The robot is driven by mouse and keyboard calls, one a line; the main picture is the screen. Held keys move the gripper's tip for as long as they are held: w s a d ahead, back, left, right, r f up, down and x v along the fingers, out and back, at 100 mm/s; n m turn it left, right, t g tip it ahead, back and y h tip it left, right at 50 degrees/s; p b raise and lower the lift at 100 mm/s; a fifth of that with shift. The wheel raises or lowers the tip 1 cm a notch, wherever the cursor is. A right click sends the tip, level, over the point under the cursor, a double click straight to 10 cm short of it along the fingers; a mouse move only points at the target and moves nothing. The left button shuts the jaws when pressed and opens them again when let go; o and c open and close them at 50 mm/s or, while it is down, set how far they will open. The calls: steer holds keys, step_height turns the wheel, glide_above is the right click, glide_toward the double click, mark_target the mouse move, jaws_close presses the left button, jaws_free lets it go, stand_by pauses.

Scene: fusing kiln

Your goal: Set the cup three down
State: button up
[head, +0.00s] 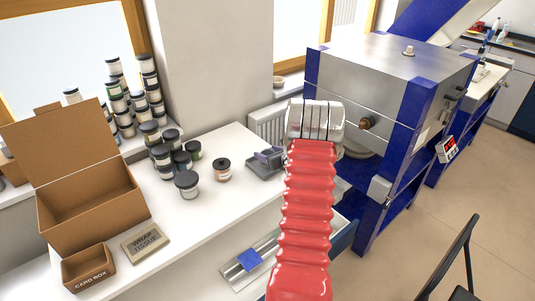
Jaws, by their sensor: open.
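My red ribbed arm reaches up the middle of the head view to my gripper (316,118), a pale block with dark lines, in front of the kiln's left side. Its fingertips face away and are mostly hidden, and I see nothing held in it. No cup marked three can be made out. Several dark-lidded jars (187,184) stand on the white counter (205,215), left of my gripper. A small jar with an orange-brown label (223,170) stands apart at their right. A small round bowl (279,81) sits on the window sill.
The steel and blue kiln (395,75) stands right of my gripper. An open cardboard box (95,205), a small card box (88,268) and a wrap tissue pack (145,243) are at left. A grey device (265,163) is near the counter's back. An open drawer (245,262) juts out below.

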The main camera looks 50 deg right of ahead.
steer(key=shift+s+r, duration=0.1)
steer(key=v, duration=1.1)
steer(key=shift+s+a, duration=0.2)
steer(key=shift+s, duration=0.15)
steer(key=shift+r, duration=0.1)
